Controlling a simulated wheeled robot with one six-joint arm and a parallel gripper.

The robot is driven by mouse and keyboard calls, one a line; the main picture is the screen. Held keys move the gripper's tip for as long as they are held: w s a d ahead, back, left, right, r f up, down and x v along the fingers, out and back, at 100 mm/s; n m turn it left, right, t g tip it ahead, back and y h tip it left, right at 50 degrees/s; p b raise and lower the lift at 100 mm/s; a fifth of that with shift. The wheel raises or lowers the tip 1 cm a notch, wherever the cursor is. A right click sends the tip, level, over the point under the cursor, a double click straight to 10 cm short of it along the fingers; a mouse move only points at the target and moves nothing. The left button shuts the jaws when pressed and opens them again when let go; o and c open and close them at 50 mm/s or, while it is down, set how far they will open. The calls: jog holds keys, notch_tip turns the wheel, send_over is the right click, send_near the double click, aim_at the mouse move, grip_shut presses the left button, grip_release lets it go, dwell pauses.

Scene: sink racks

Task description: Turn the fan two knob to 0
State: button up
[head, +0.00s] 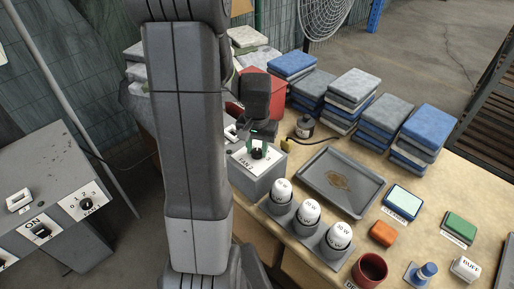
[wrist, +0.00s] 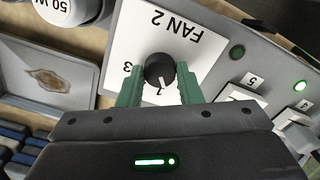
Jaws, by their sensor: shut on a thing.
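The fan two knob (wrist: 159,68) is a round black knob on a white plate (wrist: 190,20) marked FAN 2, upside down in the wrist view. A 3 shows left of it; the fingers hide other marks. Its white pointer line faces down toward my wrist. My gripper (wrist: 160,88) has one green finger on each side of the knob, shut on it. In the head view my gripper (head: 257,145) reaches down to the knob (head: 257,154) on top of a grey box (head: 258,185).
Bulbs marked in watts (head: 309,212) stand in front of the box. A grey tray (head: 341,181) and stacked cloths (head: 425,130) lie to the right. Another dial (head: 87,204) is on the grey unit at far left.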

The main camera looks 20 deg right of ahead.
aim_at(257, 151)
jog(key=n, duration=0.5)
jog(key=shift+n, duration=0.3)
dwell(0.4)
jog(key=o, duration=1)
jog(key=shift+r, duration=0.1)
notch_tip(257, 151, up, 14)
jog(key=shift+f, duration=0.15)
jog(key=shift+f, duration=0.1)
notch_tip(257, 151, down, 14)
jog(key=shift+r, duration=0.15)
dwell(0.4)
